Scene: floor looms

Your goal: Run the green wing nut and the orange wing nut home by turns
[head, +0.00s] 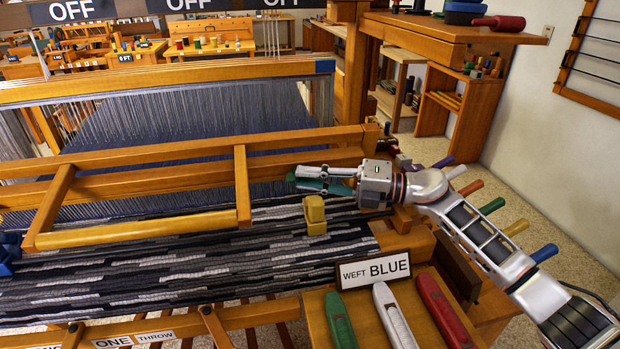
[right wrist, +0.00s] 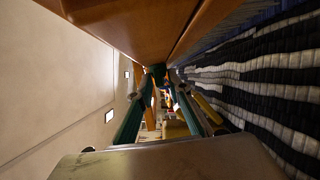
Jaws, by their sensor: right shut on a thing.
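My right gripper (head: 300,180) reaches in from the right over the loom's right end, its fingers pointing left beside the wooden beam. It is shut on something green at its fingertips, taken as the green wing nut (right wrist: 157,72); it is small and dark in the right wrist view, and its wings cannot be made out. The fingers hide most of it in the head view. I cannot make out the orange wing nut in either view. My left gripper is not in view.
Striped cloth (head: 170,262) lies on the loom below the beam (head: 200,170). A yellow block (head: 315,214) sits on it just below my right gripper. Colored pegs (head: 491,206) stick out at right.

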